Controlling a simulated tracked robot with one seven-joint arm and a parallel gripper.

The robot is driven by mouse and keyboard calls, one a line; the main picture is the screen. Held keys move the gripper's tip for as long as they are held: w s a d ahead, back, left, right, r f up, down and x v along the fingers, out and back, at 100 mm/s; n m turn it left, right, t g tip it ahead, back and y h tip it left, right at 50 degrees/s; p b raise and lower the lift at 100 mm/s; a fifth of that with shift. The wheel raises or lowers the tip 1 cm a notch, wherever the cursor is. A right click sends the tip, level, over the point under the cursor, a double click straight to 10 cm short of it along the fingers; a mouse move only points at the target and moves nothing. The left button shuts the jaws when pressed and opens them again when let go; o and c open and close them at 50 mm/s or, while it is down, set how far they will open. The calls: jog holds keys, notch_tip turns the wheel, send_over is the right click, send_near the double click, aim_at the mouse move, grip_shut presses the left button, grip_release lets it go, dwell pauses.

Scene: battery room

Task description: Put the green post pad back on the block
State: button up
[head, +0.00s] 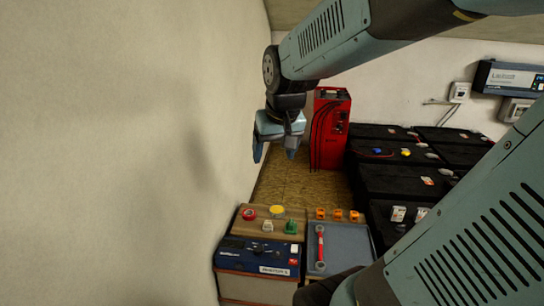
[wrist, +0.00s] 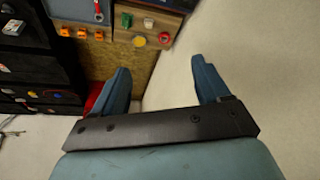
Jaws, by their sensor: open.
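The small green post pad (head: 291,227) sits on a wooden board (head: 240,226) in the lower middle of the head view. It also shows near the top of the wrist view (wrist: 127,20). My gripper (head: 275,152) is open and empty, held in the air above and behind the board, apart from the pad. Its two blue fingers show in the wrist view (wrist: 160,68). Black battery blocks (head: 390,180) stand in rows at the right, with small coloured and white pieces on top. I cannot tell which block goes with the pad.
A red knob (head: 248,213), yellow disc (head: 276,211) and white piece (head: 267,226) share the board, behind a blue instrument (head: 258,257). A grey tray (head: 345,245) holds a red wrench (head: 319,245); orange pieces (head: 337,214) line its back. A red cabinet (head: 330,130) stands behind. A wall bounds the left.

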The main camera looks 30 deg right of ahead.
jog(key=s+a+r+n+t, duration=0.1)
jog(key=s+a+r, duration=0.2)
jog(key=s, duration=0.5)
jog(key=shift+s+n, duration=0.3)
jog(key=shift+s, duration=0.1)
